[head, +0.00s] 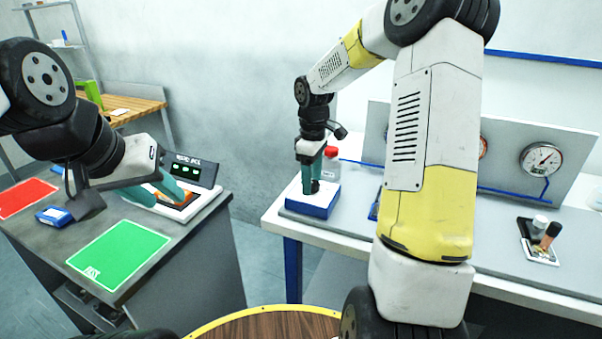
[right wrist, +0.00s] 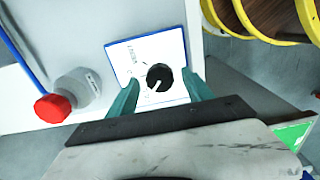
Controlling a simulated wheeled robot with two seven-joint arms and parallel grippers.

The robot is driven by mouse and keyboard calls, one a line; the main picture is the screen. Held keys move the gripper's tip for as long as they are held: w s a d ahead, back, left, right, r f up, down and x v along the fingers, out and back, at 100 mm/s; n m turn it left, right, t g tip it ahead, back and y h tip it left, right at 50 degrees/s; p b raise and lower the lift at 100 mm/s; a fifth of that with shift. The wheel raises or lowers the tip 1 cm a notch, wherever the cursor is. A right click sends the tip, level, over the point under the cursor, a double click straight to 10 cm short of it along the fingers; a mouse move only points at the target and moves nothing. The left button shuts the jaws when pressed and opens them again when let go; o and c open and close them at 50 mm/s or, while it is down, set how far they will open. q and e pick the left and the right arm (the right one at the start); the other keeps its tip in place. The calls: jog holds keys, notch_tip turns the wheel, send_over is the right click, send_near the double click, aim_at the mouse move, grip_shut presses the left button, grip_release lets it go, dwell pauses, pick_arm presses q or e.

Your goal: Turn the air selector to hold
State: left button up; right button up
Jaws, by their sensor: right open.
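The air selector (right wrist: 146,50) is a white plate with blue edges and a black round knob (right wrist: 160,77). Its white pointer line slants toward the picture's lower left in the right wrist view. The printed labels are too small to read surely. In the head view the selector (head: 309,208) sits at the bench's left end. My right gripper (head: 313,183) points down over it, open, its teal fingers on either side of the knob; contact cannot be told. My left gripper (head: 158,190) is over the grey table at left, its teal fingers apart.
A bottle with a red cap (right wrist: 52,107) stands beside the selector. A panel with a gauge (head: 541,159) stands along the bench's back. The left table holds a green mat (head: 118,252), a red mat (head: 24,197), a blue box (head: 54,216) and a display (head: 190,170).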

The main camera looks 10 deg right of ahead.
jog(key=shift+f, duration=0.25)
grip_shut()
jog(key=shift+m, duration=0.4)
jog(key=m, duration=0.3)
jog(key=shift+m, duration=2.5)
